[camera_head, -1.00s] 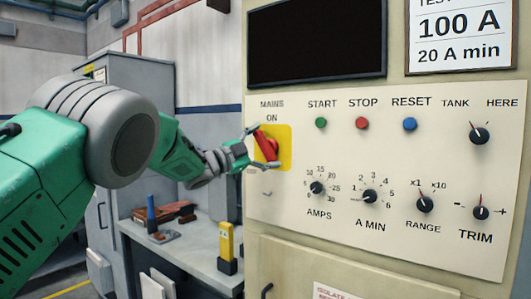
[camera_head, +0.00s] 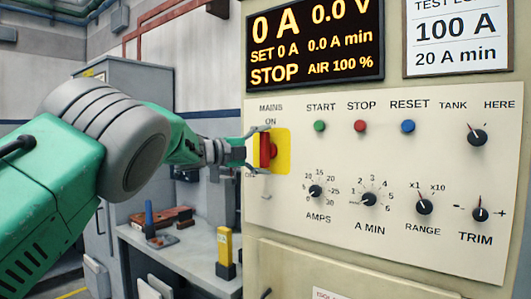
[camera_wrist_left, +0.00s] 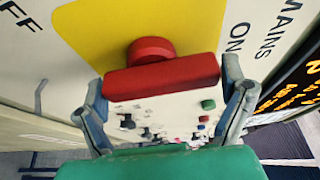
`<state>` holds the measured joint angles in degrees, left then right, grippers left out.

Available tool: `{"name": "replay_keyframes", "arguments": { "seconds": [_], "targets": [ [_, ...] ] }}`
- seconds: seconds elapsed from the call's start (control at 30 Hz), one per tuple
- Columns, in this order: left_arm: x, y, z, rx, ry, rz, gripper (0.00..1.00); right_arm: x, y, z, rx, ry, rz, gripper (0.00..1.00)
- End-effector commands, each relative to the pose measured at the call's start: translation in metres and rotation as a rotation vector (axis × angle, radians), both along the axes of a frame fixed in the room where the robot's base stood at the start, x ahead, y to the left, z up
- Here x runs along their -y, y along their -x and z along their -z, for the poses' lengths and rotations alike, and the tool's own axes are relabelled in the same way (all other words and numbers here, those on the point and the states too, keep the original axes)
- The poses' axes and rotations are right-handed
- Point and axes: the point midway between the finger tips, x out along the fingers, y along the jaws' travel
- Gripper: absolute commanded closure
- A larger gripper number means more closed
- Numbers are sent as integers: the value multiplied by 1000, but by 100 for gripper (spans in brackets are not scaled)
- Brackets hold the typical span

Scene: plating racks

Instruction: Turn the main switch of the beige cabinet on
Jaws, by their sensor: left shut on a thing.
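The main switch (camera_head: 266,150) is a red handle on a yellow plate (camera_head: 285,151), at the left of the beige cabinet's panel (camera_head: 300,230). Its handle stands upright, in line with the ON label above it. The display (camera_head: 316,45) is lit and reads 0 A, 0.0 V and STOP. My left gripper (camera_head: 258,150) is at the switch with its fingers around the handle. In the left wrist view, the red handle (camera_wrist_left: 162,76) lies between the two fingers of my left gripper (camera_wrist_left: 165,95). My right gripper is not in view.
Start, stop and reset buttons (camera_head: 360,126) and several knobs (camera_head: 369,199) sit to the right of the switch. A grey bench (camera_head: 190,250) with a yellow item (camera_head: 224,247) stands left of the cabinet. A rating card (camera_head: 463,40) is at upper right.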

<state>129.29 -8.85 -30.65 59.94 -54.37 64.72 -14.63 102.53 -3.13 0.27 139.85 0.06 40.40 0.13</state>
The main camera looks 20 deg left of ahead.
Motion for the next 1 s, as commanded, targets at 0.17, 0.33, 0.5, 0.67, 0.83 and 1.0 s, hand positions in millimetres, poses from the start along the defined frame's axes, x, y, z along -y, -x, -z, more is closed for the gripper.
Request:
{"name": "replay_keyframes", "arguments": {
  "seconds": [0.17,0.33,0.5,0.67,0.83,1.0],
  "targets": [
    [2,0,6,-5,-14,3,38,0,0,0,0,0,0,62],
    [2,0,7,-6,-15,3,38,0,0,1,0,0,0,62],
    [2,0,7,-6,-15,4,0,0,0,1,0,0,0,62],
    [1,0,5,-4,-13,3,0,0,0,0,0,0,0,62],
    [-5,5,3,-3,-11,1,0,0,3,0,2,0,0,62],
    [-23,26,2,-3,-9,-2,0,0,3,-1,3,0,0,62]
  ]
}}
